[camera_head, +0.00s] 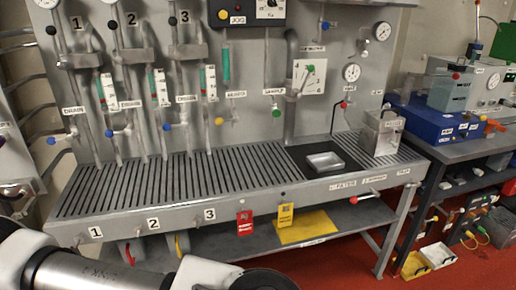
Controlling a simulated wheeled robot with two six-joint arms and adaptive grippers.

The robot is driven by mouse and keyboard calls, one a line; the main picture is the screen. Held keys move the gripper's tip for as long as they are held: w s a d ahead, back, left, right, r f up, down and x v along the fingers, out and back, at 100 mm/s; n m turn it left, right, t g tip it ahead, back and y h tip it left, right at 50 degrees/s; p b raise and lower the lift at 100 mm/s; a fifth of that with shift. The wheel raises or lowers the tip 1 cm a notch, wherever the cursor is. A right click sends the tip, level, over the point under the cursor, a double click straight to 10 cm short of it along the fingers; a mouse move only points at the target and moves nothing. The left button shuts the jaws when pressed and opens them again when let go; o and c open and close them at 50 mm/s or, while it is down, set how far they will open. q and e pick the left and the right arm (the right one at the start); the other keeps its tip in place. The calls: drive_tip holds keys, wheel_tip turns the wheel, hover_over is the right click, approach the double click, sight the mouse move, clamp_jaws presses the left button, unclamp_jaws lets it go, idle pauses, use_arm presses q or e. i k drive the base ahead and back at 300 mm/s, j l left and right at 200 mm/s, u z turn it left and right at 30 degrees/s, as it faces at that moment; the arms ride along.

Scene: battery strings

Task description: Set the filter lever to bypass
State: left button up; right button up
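A short red-handled lever (366,196) sits on the right part of the bench's front edge, lying nearly level. Small white labels (343,185) are just above it; the first seems to read FILTER, but the print is too small to be sure. A white plate (308,78) on the back panel carries another lever with a green tip (311,68); its markings are not readable. White and dark links of my arm fill the bottom left. Neither of my grippers' fingertips shows, and nothing of mine touches either lever.
A slatted bench (215,172) spans the middle, with a metal tray (325,161) and a metal box (382,134) at its right. Red (245,222) and yellow (285,216) tags hang in front. Several valves and gauges cover the panel. A side table (466,150) stands right.

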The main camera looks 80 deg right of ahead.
sight(354, 200)
drive_tip(key=z, duration=3.6)
